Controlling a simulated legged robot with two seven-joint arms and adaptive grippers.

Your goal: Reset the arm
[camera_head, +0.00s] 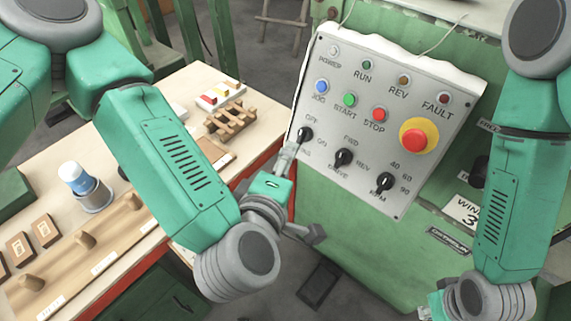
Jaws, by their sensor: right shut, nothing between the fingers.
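My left arm comes in from the left and bends up towards the control panel (400,75). My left gripper (292,152) is small and grey, with its tip beside the black OFF/ON knob (305,134). I cannot tell whether it touches the knob or how its fingers stand. My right arm hangs down at the right. My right gripper (430,308) is partly cut off at the bottom edge, away from the panel, and is shut and empty. The FWD/REV drive knob (343,157) and the RPM knob (384,181) are clear of both grippers.
The panel also bears a red emergency button (418,136) on yellow and several small lamps and buttons. The wooden table (185,85) at left holds a wooden rack (230,119), a blue-and-white container (77,178) and wooden blocks. The green machine body (350,235) stands below the panel.

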